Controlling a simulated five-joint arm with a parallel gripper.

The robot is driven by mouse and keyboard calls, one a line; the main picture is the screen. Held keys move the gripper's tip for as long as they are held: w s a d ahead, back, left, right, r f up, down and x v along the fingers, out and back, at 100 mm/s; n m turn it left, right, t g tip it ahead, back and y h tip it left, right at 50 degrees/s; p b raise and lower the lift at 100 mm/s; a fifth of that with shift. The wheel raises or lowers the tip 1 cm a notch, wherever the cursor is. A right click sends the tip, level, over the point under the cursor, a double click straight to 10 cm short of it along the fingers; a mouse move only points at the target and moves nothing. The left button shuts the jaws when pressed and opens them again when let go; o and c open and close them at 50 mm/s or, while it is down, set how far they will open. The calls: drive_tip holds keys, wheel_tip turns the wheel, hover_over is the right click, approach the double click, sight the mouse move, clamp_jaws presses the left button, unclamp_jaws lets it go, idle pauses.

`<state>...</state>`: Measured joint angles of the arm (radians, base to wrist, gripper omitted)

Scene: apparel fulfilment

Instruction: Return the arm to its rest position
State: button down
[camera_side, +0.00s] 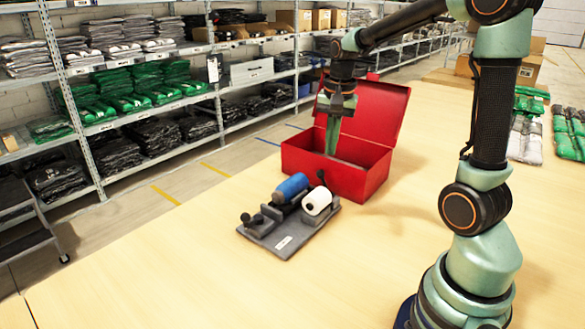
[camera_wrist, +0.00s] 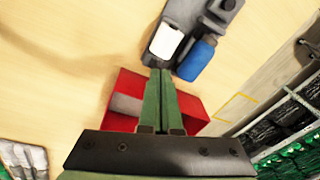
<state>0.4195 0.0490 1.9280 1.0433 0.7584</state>
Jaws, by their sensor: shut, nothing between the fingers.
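My gripper (camera_side: 332,138) reaches down over the open red box (camera_side: 352,180) on the table in the side view. Its green fingers are together with nothing between them, and their tips are at or just inside the box opening. In the wrist view my gripper (camera_wrist: 159,72) points away from the camera, with the red box (camera_wrist: 124,84) partly hidden behind the fingers. The arm is stretched out from its base at the right of the side view.
A grey holder (camera_side: 279,237) with a blue spool (camera_side: 291,187) and a white spool (camera_side: 317,201) stands in front of the box. Folded packs (camera_side: 524,138) lie at the right. Shelves of clothing (camera_side: 140,88) stand behind. The front table is clear.

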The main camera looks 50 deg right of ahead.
drive_tip(key=s+a+r+n+t, duration=0.2)
drive_tip(key=s+a+n, duration=0.1)
drive_tip(key=a+n, duration=0.3)
drive_tip(key=s+a+r+n+t, duration=0.2)
drive_tip(key=s+a+n, duration=0.2)
drive_tip(key=a+n, duration=0.3)
drive_tip(key=a, duration=0.3)
drive_tip(key=shift+y, duration=0.3)
